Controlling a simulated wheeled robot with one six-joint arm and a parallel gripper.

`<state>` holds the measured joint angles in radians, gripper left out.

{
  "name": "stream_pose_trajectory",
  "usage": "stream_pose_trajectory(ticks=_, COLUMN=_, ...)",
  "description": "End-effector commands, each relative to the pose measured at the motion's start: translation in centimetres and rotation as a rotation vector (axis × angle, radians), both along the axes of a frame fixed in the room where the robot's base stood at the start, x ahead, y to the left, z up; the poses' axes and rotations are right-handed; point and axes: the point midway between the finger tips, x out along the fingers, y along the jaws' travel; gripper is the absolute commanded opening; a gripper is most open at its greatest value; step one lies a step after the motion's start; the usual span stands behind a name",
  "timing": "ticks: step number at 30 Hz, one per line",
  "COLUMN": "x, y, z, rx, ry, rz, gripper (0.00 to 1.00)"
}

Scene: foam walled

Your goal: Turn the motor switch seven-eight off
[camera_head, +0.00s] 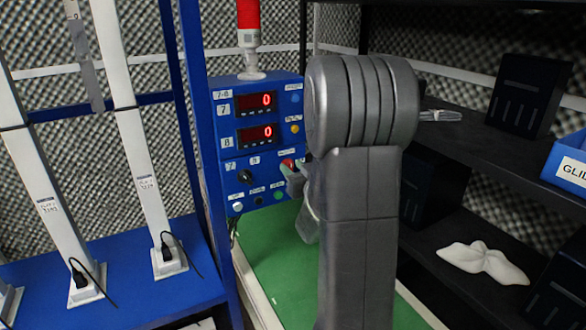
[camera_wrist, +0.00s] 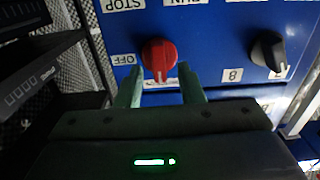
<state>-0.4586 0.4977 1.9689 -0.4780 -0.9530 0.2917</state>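The blue control panel (camera_head: 262,150) carries a red rotary knob (camera_head: 288,163), partly hidden by my gripper in the head view. In the wrist view the red knob (camera_wrist: 159,56) has an OFF label (camera_wrist: 124,60) to its left and a partly covered label below it. A pale mark shows on its lower end. My gripper (camera_wrist: 160,72) is open, its two fingertips apart at the lower left and right of the knob. I cannot tell whether they touch it. In the head view my gripper (camera_head: 296,184) is at the panel's lower right.
A black knob (camera_wrist: 268,50) with labels 7 and 8 sits right of the red one in the wrist view. Two red displays (camera_head: 258,134) read 0. A red beacon (camera_head: 248,20) tops the panel. Dark shelves (camera_head: 480,140) stand at right; a green surface (camera_head: 275,250) lies below.

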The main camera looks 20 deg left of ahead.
Motion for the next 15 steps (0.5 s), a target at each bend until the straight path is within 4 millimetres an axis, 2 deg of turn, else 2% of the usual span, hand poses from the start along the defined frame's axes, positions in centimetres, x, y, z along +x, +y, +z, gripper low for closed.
stream_pose_trajectory(ticks=11, x=0.57, y=0.63, z=0.00, rx=0.000, ry=0.000, rz=0.000, gripper=0.35)
stream_pose_trajectory(ticks=12, x=0.56, y=0.63, z=0.00, rx=0.000, ry=0.000, rz=0.000, gripper=0.33)
stream_pose_trajectory(ticks=15, x=0.56, y=0.63, z=0.00, rx=0.000, ry=0.000, rz=0.000, gripper=0.13)
